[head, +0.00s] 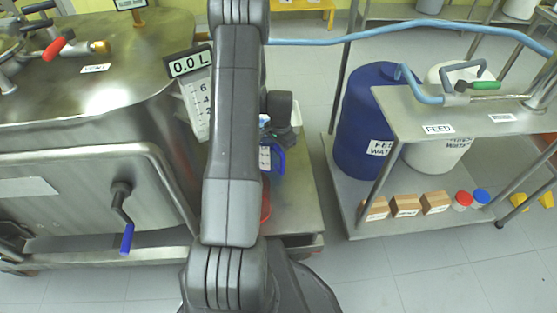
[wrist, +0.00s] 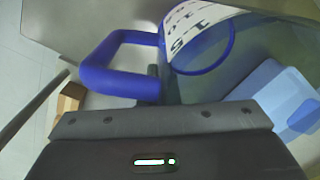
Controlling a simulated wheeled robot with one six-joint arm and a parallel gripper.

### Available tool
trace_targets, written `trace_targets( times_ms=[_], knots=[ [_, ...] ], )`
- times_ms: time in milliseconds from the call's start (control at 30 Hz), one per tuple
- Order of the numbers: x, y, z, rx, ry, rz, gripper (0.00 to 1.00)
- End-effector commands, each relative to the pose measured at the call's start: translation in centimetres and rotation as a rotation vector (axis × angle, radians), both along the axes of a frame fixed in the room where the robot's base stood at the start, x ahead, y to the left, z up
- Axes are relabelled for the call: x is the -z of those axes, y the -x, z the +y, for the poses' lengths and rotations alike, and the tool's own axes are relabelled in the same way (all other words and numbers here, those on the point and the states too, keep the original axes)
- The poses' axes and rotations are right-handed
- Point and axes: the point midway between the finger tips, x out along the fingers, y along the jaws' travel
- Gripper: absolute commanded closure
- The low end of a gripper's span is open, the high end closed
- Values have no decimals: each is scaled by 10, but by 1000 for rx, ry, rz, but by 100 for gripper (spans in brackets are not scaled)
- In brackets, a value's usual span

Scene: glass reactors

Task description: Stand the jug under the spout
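The jug (wrist: 231,50) shows in the wrist view with a blue rim, a blue loop handle (wrist: 118,88) and a white lettered label. In the head view its blue handle (head: 278,158) and label show just right of my arm, over the metal side table. My gripper (wrist: 160,135) has its dark body along the bottom of the wrist view, close to the handle. A small dark part shows behind the handle, but I cannot tell whether the fingers close on it. In the head view my arm hides most of this area. I cannot make out the spout.
A large steel vessel (head: 75,105) stands at left, with a 0.0 L display (head: 190,62). A rack (head: 470,115) with a blue drum (head: 365,110) stands at right. A light-blue object (wrist: 285,95) lies right of the jug. Clear floor (head: 310,75) lies between table and rack.

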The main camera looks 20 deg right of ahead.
Motion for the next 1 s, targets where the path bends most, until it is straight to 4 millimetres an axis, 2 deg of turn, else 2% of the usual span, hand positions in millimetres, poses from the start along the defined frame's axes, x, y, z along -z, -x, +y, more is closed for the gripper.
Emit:
trace_targets(
  times_ms=[33, 233, 433, 833, 967, 1000],
  knots=[
    [7, 0, 0, 0, 0, 0, 100],
    [19, 0, 0, -1, 0, 0, 100],
    [49, 0, 1, -2, 0, 0, 100],
    [54, -1, 3, -1, 1, -1, 100],
    [53, -1, 3, -1, 1, -1, 76],
    [53, -1, 3, -1, 1, -1, 76]
  ],
)
